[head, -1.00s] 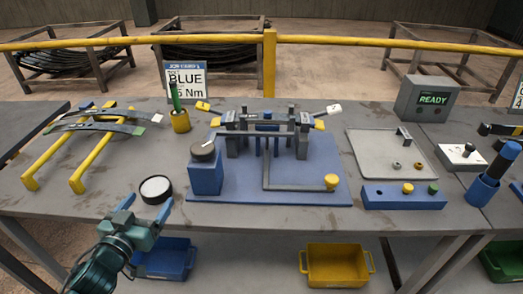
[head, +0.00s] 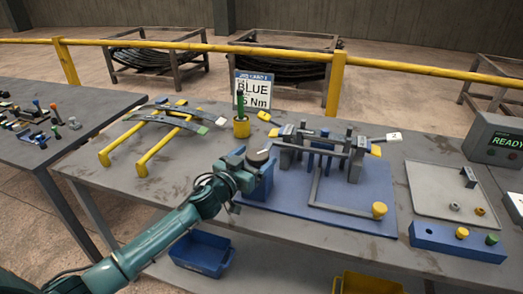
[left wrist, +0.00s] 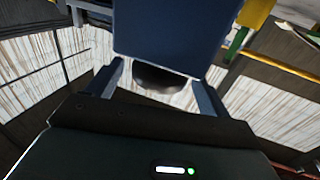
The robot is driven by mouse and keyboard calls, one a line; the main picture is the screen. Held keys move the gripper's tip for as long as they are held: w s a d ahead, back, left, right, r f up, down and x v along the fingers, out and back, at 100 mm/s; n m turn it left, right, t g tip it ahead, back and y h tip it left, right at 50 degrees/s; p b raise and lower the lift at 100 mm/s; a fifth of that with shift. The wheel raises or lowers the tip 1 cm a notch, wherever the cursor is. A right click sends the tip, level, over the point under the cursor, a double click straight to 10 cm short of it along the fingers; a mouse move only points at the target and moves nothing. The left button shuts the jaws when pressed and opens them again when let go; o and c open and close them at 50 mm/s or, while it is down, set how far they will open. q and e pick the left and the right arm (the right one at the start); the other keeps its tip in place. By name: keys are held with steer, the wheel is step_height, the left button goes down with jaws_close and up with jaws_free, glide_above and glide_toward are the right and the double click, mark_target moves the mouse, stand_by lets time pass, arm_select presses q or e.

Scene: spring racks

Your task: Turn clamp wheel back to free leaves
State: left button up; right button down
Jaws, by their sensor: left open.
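The dark round clamp wheel (head: 258,158) is on top of a blue block at the left end of the blue clamp fixture (head: 347,190). My left gripper (head: 253,163) is at the wheel with its fingers apart. In the left wrist view the dark wheel (left wrist: 160,78) shows between the two open fingers (left wrist: 160,90), under a large blue block face (left wrist: 175,28). I cannot tell whether the fingers touch it. Grey bars and uprights of the clamp (head: 320,143) stand behind, with dark leaf ends hard to make out. My right gripper is out of view.
Curved leaves (head: 172,116) lie on a yellow rack (head: 155,152) at the left. A yellow cup (head: 242,127) with a green stick stands by the BLUE sign (head: 254,90). A grey tray (head: 440,190) and blue block (head: 457,242) are at the right.

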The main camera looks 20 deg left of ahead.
mark_target(264, 149)
arm_select(q)
steer(key=shift+x, duration=1.8)
steer(key=shift+c, duration=0.2)
steer(key=c, duration=0.9)
